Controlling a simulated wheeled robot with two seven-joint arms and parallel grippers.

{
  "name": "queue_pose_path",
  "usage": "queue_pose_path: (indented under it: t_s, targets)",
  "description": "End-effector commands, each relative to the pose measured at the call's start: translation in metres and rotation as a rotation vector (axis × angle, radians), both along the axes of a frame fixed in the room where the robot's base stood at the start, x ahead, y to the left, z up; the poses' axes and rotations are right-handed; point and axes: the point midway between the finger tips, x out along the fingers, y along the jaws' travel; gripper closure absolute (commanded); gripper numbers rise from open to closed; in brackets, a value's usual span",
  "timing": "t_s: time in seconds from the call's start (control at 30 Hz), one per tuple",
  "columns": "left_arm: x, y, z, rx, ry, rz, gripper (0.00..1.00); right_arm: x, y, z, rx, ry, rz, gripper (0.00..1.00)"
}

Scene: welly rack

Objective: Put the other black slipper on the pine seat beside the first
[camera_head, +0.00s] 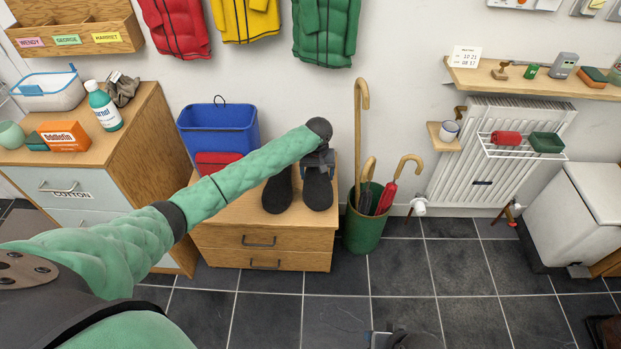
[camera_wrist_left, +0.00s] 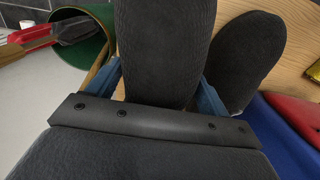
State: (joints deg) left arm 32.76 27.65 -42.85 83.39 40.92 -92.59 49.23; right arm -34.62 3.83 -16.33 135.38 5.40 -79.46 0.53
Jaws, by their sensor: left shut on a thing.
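Two black slippers are side by side at the pine seat (camera_head: 232,212), toes toward its front edge. My left gripper (camera_head: 319,158) is shut on the heel end of the right-hand slipper (camera_head: 317,189). In the left wrist view, the blue fingers of that gripper (camera_wrist_left: 160,84) lie on either side of this slipper (camera_wrist_left: 165,45). The first slipper (camera_head: 277,192) stands just left of it, and also shows in the left wrist view (camera_wrist_left: 245,60). I cannot tell whether the held slipper touches the seat. My right gripper (camera_head: 403,340) is only partly visible at the bottom edge.
A blue bin (camera_head: 218,128) and a red item (camera_head: 216,162) sit on the seat's left part. A green umbrella stand (camera_head: 364,232) with canes and a red umbrella stands close on the right. A drawer cabinet (camera_head: 150,140) is at the left. The tiled floor in front is clear.

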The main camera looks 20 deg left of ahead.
Motion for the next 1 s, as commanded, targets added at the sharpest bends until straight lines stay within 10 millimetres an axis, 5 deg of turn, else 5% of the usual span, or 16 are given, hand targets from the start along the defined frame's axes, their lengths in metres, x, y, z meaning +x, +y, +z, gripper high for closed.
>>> queue_pose_path:
  t_s: [0.2, 0.7, 1.0]
  targets:
    - [0.017, 0.020, -0.015, 0.001, 0.000, 0.001, 0.46, -0.001, -0.002, 0.003, -0.005, 0.005, -0.001, 0.58]
    - [0.019, 0.022, -0.057, 0.001, 0.000, 0.000, 0.46, -0.003, -0.008, 0.012, -0.018, 0.019, -0.003, 0.58]
    - [0.019, 0.022, -0.059, 0.001, 0.000, 0.000, 0.46, -0.001, -0.008, 0.012, -0.019, 0.017, -0.005, 0.58]
